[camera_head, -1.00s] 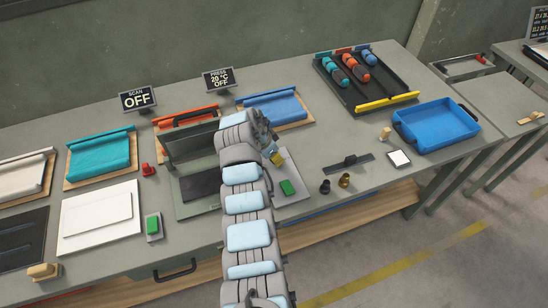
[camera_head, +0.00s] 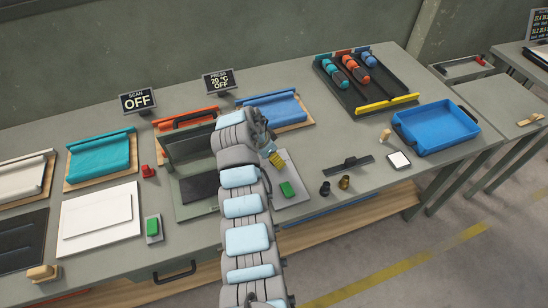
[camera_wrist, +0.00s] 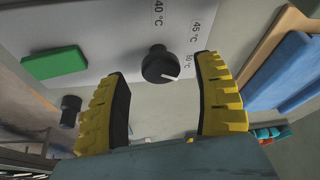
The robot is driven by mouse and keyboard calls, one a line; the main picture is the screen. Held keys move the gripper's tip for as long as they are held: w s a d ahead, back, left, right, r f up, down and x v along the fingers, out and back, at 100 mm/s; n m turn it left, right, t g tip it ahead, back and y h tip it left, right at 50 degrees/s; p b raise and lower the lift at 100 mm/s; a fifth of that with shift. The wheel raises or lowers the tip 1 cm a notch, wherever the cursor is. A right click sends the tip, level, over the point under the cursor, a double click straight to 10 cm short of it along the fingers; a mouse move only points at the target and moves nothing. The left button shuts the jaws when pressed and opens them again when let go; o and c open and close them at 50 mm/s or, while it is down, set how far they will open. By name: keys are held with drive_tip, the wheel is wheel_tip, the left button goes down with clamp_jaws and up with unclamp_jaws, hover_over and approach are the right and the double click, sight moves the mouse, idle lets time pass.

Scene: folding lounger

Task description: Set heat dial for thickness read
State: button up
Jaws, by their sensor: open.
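The heat dial (camera_wrist: 158,66) is a round black knob with a white pointer line on a pale panel in the wrist view. The pointer faces right. Printed marks around it read 40 °C and 45 °C; another at its right is partly covered by a finger. My gripper (camera_wrist: 163,70) is open, its yellow-and-black fingers on either side of the dial, apart from it as far as I can see. In the head view my gripper (camera_head: 276,158) is over the panel (camera_head: 294,180), and my arm hides the dial. The press display (camera_head: 219,82) reads PRESS 20 °C OFF.
A green button (camera_wrist: 55,62) sits on the panel, left of the dial in the wrist view. The press (camera_head: 200,188) stands left of my arm. Blue rolled material (camera_head: 270,108) lies behind my gripper. Small dark and brass pieces (camera_head: 344,182) stand to the right.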

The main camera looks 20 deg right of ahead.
drive_tip(key=w+v, duration=0.1)
drive_tip(key=v, duration=0.9)
drive_tip(key=shift+s, duration=0.45)
drive_tip(key=shift+r, duration=0.1)
